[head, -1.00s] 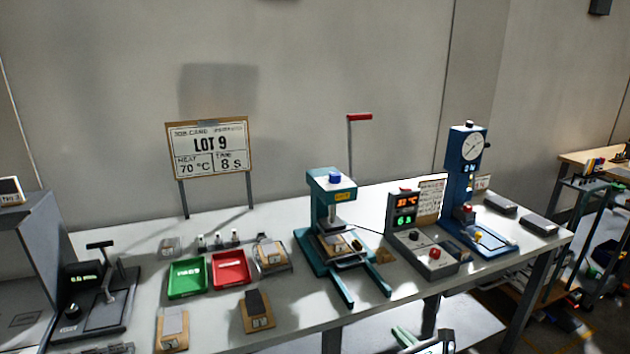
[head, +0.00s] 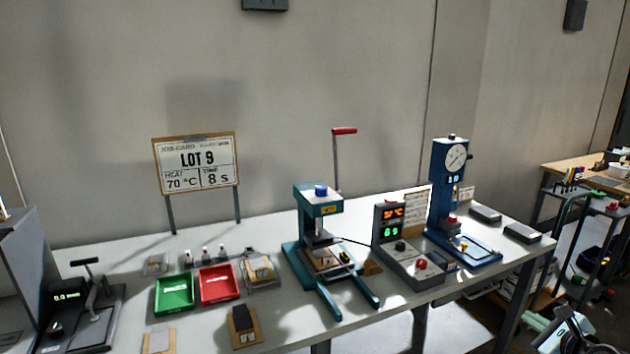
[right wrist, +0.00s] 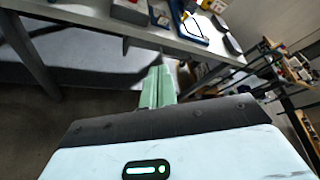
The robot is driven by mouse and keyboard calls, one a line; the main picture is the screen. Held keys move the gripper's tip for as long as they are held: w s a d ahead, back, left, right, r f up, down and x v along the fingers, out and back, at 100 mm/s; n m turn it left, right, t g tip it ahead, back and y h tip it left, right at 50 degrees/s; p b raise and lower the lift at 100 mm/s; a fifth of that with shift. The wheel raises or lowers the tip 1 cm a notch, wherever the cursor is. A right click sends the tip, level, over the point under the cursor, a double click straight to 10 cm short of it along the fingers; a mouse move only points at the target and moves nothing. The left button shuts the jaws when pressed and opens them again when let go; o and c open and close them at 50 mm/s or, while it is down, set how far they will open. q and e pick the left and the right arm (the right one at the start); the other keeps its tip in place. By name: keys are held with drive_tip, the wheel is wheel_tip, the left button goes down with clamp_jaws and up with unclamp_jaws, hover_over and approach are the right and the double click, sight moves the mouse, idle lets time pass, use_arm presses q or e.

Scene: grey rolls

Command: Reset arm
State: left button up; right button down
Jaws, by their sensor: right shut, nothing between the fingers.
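My right gripper (head: 566,333) shows at the bottom right of the head view, in front of and below the bench, apart from everything on it. In the right wrist view its pale green fingers (right wrist: 158,90) lie together, shut and empty, below the bench edge. My left gripper is in no view. The grey-white bench (head: 300,338) carries a teal press (head: 318,205) with a red-handled lever, a controller box (head: 392,240) with lit red and green digits, and a blue dial press (head: 450,190).
A green tray (head: 174,294) and a red tray (head: 218,285) stand left of the teal press. A cart (head: 572,225) stands at the right. Open floor (right wrist: 95,130) lies below the bench.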

drive_tip(key=s+a+f+n+g, duration=0.2)
drive_tip(key=s+a+f+n, duration=0.4)
drive_tip(key=s+f+n, duration=0.55)
drive_tip(key=s+a+f+n+g, duration=0.3)
drive_tip(key=s+a+f+n, duration=0.3)
drive_tip(key=s+f+n, duration=0.55)
drive_tip(key=s+a+n+g+y, duration=0.1)
drive_tip(key=s+a+n, duration=0.3)
drive_tip(key=s+n, duration=0.25)
drive_tip(key=s+a+n+y, duration=0.1)
drive_tip(key=s+a+n, duration=0.3)
drive_tip(key=s+n, duration=0.3)
drive_tip(key=s+a+f+m+t, duration=0.1)
drive_tip(key=a+m, duration=0.5)
drive_tip(key=a, duration=0.5)
drive_tip(key=shift+a+m, duration=0.15)
drive_tip(key=shift+m, duration=0.2)
